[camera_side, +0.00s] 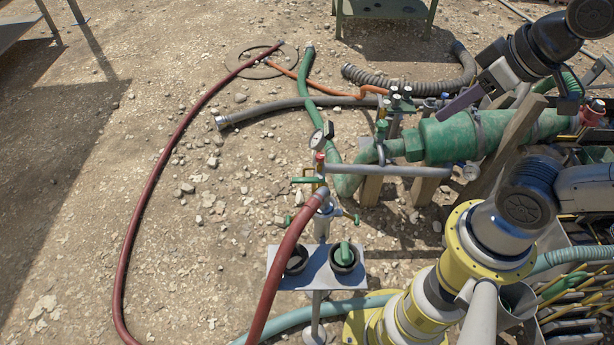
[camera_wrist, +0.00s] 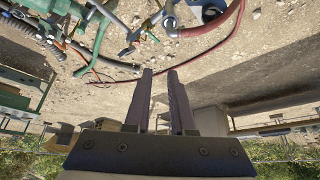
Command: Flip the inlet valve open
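Several green-handled valves sit on the pipework, and I cannot tell which is the inlet valve. One has a green lever (camera_side: 305,180) below a round gauge (camera_side: 316,139), on an upright pipe in the side view. A green knob (camera_side: 345,253) stands on a small grey plate below it. My gripper (camera_side: 462,106) is at the upper right of the side view, above the green tank and apart from the upright pipe. In the wrist view my gripper (camera_wrist: 160,74) has two dark fingers with an empty gap between them. A valve with a green handle (camera_wrist: 130,47) shows beyond the fingertips.
A green cylindrical tank (camera_side: 450,138) lies at the right. A red hose (camera_side: 150,190) curves over the gravel ground, and a grey hose (camera_side: 275,105) lies behind. The grey plate (camera_side: 282,258) has a red hose passing in front. The open ground at the left is clear.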

